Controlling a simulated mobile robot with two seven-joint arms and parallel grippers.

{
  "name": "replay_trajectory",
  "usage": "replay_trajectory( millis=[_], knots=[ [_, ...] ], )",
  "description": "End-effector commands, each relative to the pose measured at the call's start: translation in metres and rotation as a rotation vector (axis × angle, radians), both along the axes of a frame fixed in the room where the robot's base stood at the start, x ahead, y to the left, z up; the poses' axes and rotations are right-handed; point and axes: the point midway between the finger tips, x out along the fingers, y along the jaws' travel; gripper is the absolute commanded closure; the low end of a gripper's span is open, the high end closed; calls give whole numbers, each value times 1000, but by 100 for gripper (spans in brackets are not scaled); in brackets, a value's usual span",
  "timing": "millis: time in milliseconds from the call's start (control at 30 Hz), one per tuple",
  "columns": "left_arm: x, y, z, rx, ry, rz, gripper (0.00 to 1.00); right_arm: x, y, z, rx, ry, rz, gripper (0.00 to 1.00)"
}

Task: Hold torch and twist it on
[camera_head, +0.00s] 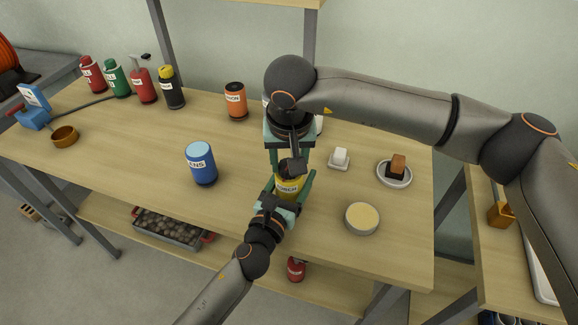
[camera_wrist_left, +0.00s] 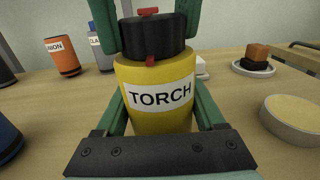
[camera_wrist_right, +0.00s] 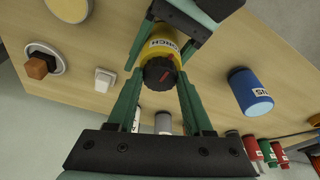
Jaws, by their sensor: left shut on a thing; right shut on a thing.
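The torch (camera_head: 288,187) is a yellow cylinder with a white TORCH label and a black cap. It is upright near the table's front edge; I cannot tell whether its base touches the table. My left gripper (camera_head: 291,190) is shut on the yellow body (camera_wrist_left: 158,122), one green finger on each side. My right gripper (camera_head: 290,172) reaches down from above and is shut on the black cap (camera_wrist_left: 152,38).
A blue canister (camera_head: 201,163) stands left of the torch, and an orange one (camera_head: 236,101) behind it. A white block (camera_head: 340,156), a dish with a brown block (camera_head: 394,175) and a round cream-topped tin (camera_head: 362,218) are to the right. Several bottles stand at the back left.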

Motion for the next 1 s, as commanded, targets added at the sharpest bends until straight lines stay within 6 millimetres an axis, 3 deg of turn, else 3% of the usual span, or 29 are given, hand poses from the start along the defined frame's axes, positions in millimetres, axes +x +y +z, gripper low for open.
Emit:
replay_trajectory(
  millis=[500, 900, 933, 1000],
  knots=[
    [0, 0, -1, 1, 1, 0, 93, 2, 3, 1, -1, -3, -669, 80],
    [0, 0, -1, 2, 1, 0, 93, 2, 3, 1, 0, -3, -702, 80],
    [0, 0, -1, 2, 1, 0, 93, 2, 3, 1, 0, -3, -701, 48],
    [0, 0, -1, 2, 1, 0, 93, 2, 3, 1, 0, -3, -701, 40]
  ],
)
